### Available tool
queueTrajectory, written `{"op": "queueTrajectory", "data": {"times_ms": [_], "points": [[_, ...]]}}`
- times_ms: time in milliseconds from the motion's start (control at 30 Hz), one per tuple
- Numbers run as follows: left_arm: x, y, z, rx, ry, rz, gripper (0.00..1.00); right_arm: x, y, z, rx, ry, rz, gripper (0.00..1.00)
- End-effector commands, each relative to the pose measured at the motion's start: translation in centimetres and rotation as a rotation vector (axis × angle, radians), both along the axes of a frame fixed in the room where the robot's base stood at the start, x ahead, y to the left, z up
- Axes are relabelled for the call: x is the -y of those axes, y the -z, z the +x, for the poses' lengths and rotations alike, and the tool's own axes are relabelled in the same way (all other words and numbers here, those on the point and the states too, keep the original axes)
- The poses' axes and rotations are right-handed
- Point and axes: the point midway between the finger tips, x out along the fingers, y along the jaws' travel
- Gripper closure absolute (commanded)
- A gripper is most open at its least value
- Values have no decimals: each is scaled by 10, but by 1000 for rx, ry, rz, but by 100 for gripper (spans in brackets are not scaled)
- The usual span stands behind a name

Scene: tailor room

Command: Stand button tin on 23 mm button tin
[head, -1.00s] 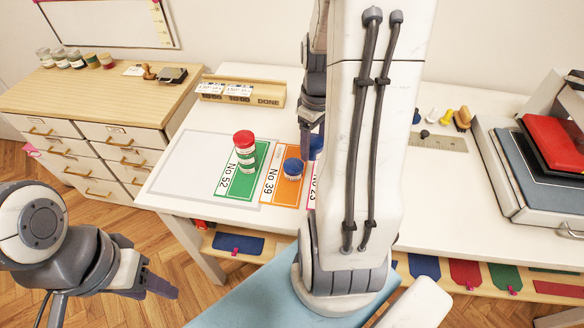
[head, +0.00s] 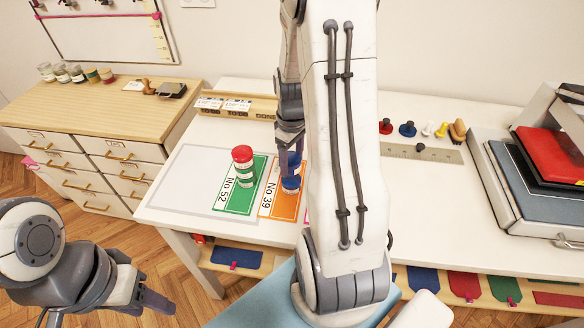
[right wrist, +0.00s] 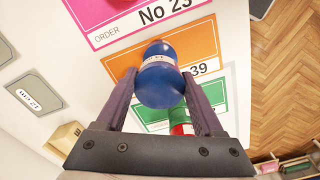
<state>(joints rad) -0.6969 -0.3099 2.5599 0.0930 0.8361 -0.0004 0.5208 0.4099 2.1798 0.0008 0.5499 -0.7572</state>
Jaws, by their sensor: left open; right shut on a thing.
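My right gripper (head: 289,150) is shut on a blue button tin (right wrist: 160,76), gripped between both fingers in the right wrist view. In the head view the held tin is partly hidden by the fingers. Just below it, another blue tin (head: 291,184) stands on the orange No 39 card (head: 270,203). The held tin looks lined up above it; I cannot tell whether they touch. The lower tin is hidden in the wrist view, and I cannot read its size. My left gripper (head: 155,298) is open and empty, low at the left, away from the table.
A red-lidded tin stack (head: 243,165) stands on the green No 52 card (head: 240,198), close to the left. The pink No 23 card (right wrist: 100,20) shows in the wrist view. My right arm hides the table's middle.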

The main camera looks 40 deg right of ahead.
Motion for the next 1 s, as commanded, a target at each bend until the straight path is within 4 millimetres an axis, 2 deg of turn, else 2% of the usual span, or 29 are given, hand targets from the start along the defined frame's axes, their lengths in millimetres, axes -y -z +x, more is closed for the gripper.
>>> {"op": "queueTrajectory", "data": {"times_ms": [233,667,700,733,767,1000], "points": [[0,-7,0,0,0,0,50,-1,34,-1,-4,1,2,92],[0,-3,0,0,0,0,50,0,42,-1,-1,0,1,92],[0,-4,0,0,0,0,50,0,41,-1,-1,0,1,19],[0,-4,0,0,0,0,50,0,41,-1,-1,0,1,8],[0,-4,0,0,0,0,50,0,41,-1,-1,0,1,1],[0,-5,0,0,0,0,50,0,41,-1,-1,0,1,1]]}}
